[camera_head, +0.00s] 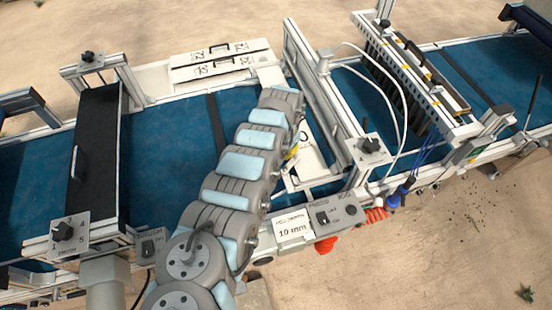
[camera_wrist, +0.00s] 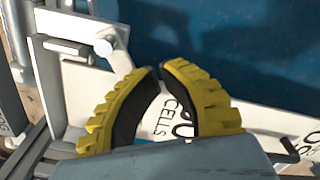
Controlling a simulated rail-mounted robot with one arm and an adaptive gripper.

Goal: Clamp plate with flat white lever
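The white plate, marked with black text ending in "CELLS" (camera_wrist: 160,124), lies under my gripper in the wrist view. Part of the white plate (camera_head: 309,158) shows beside my arm in the head view. A flat white lever (camera_wrist: 74,47) with a round pale pivot is at upper left in the wrist view, left of my fingers. My gripper (camera_wrist: 160,69) has yellow and black fingers with tips nearly meeting and nothing seen between them. It is over the plate, apart from the lever in the picture; contact with the plate is unclear. My arm hides most of this area in the head view.
Blue belt (camera_head: 165,150) runs along the machine. Spare white plates with black handles (camera_head: 222,62) lie at the back. A metal crossbeam (camera_head: 318,100) stands right of my arm. A control box (camera_head: 335,214) and red coiled hose (camera_head: 375,215) are at the front edge.

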